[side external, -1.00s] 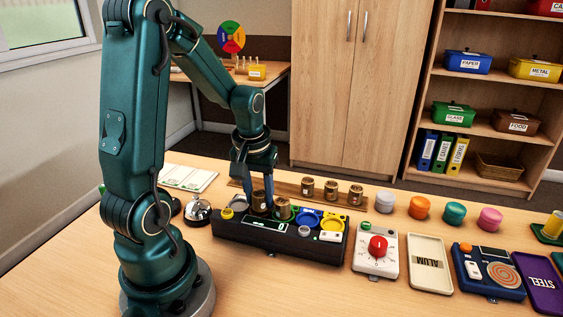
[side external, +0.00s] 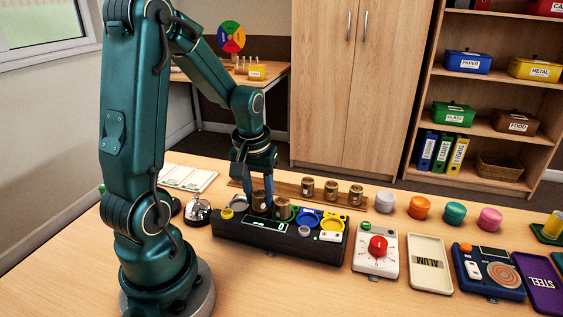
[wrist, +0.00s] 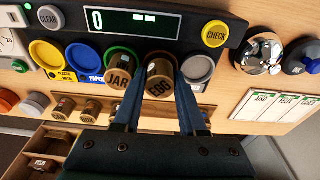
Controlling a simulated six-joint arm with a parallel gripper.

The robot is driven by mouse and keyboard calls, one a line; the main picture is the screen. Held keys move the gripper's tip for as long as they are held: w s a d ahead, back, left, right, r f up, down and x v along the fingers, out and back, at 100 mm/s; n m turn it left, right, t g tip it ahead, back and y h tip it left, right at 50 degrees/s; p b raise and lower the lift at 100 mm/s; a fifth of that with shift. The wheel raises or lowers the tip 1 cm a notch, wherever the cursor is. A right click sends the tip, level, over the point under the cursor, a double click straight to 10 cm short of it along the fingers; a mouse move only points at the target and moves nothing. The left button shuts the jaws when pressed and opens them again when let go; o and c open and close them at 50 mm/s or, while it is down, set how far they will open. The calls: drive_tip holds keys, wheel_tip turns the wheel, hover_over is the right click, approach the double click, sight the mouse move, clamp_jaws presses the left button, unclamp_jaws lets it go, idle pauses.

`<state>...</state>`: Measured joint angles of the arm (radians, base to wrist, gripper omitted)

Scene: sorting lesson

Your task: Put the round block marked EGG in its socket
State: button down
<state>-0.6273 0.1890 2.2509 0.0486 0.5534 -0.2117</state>
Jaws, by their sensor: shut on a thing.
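My gripper (side external: 259,193) is shut on the round brown block marked EGG (wrist: 159,88), with one finger on each side of it. The block also shows between the fingers in the side view (side external: 259,203). It is upright over the dark sorting box (side external: 290,246), between the block marked JAR (wrist: 119,80) and the grey socket (wrist: 198,68). The EGG block hides the place beneath it, and I cannot tell whether it is fully seated. The JAR block stands in the green-ringed socket (wrist: 122,52), right beside my finger.
The box also has a blue socket (wrist: 83,56), a yellow socket (wrist: 46,54), a CHECK button (wrist: 215,34) and a CLEAR button (wrist: 50,17). Several brown blocks stand on a wooden rail (side external: 287,188) behind it. A silver bell (side external: 198,210) stands at the left.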

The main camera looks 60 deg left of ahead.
drive_tip(key=shift+f, duration=0.4)
drive_tip(key=c, duration=0.8)
unclamp_jaws()
drive_tip(key=shift+o, duration=0.2)
wheel_tip(320, 180, up, 11)
drive_tip(key=s+d, duration=0.1)
drive_tip(key=shift+s+d, duration=0.1)
wheel_tip(320, 180, up, 6)
drive_tip(key=shift+f, duration=0.1)
idle(0.8)
